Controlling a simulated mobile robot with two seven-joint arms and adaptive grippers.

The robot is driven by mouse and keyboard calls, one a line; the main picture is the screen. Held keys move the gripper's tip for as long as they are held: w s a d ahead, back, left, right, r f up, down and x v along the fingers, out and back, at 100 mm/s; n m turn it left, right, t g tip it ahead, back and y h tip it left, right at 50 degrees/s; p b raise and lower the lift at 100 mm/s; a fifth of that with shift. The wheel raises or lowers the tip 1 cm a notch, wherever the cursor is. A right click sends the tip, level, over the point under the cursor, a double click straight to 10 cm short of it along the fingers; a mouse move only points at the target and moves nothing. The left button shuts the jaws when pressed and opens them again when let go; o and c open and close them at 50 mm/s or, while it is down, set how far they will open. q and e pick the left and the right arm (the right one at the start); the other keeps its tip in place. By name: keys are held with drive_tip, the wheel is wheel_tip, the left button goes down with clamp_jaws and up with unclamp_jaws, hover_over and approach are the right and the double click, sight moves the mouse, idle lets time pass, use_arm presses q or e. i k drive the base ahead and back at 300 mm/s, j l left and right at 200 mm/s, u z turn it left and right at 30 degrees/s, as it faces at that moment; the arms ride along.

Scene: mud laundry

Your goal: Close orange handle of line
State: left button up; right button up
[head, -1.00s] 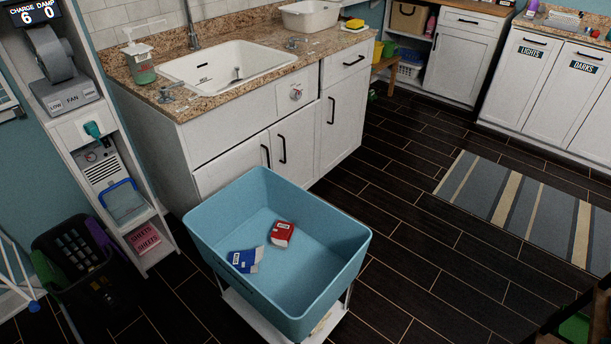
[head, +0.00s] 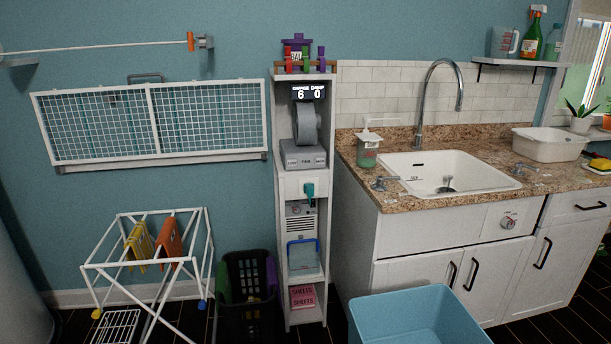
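A thin white line (head: 100,47) runs across the blue wall at the upper left, from a grey mount at the left edge to a grey bracket (head: 206,42). A small orange handle (head: 190,41) stands roughly upright at the line's right end, beside that bracket. It is too small to tell whether it is open or closed. Neither of my grippers is in view.
A wall-mounted white mesh rack (head: 150,122) hangs below the line. A white drying stand (head: 150,262) with yellow and orange cloths and a dark basket (head: 249,290) stand beneath. A narrow shelf unit (head: 304,200), sink counter (head: 460,196) and blue tub (head: 415,318) are to the right.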

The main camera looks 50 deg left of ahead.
sight(191, 42)
drive_tip(key=u, duration=2.2)
drive_tip(key=i+l+u, duration=0.1)
drive_tip(key=i, duration=0.35)
